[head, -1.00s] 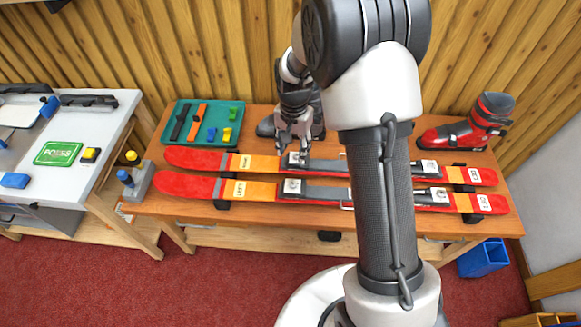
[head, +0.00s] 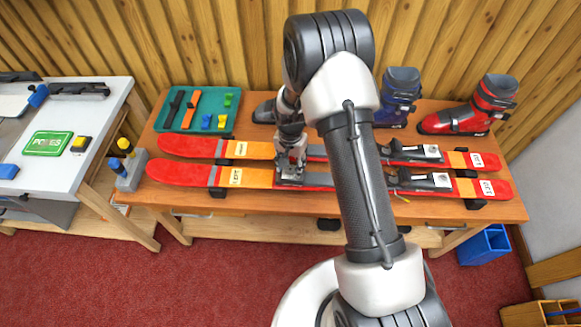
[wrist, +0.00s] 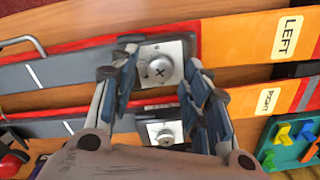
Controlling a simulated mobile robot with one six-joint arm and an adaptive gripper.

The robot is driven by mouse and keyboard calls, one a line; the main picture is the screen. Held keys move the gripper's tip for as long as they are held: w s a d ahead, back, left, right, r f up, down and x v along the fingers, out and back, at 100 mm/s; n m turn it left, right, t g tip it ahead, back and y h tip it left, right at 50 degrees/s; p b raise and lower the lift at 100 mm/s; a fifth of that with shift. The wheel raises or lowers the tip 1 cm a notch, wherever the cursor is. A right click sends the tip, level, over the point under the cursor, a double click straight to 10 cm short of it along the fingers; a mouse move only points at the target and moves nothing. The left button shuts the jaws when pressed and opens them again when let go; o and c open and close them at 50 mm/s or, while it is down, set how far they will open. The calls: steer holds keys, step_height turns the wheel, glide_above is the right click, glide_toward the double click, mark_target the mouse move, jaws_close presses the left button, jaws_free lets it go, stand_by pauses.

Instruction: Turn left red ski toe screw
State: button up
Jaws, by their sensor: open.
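The left red ski (head: 245,177), labelled LEFT, lies on the bench as the nearer of two red and orange skis. Its toe screw (wrist: 160,71) is a round silver head with a cross slot on a pale plate (wrist: 181,50) in the wrist view. My gripper (head: 290,178) points down at this ski's toe area and hides the screw in the head view. In the wrist view my gripper (wrist: 158,68) is open, with one finger on each side of the screw head. I cannot tell whether the fingers touch it. The right ski's toe screw (wrist: 166,137) shows between the fingers, lower down.
The right ski (head: 255,149) lies parallel behind. A teal tray (head: 238,98) with straps and small clips sits at the back left. A grey holder (head: 130,180) stands by the ski tips. A blue boot (head: 398,90) and a red boot (head: 465,120) stand behind the skis.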

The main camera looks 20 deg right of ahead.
steer(key=shift+f, duration=0.3)
steer(key=shift+c, duration=0.5)
jaws_close()
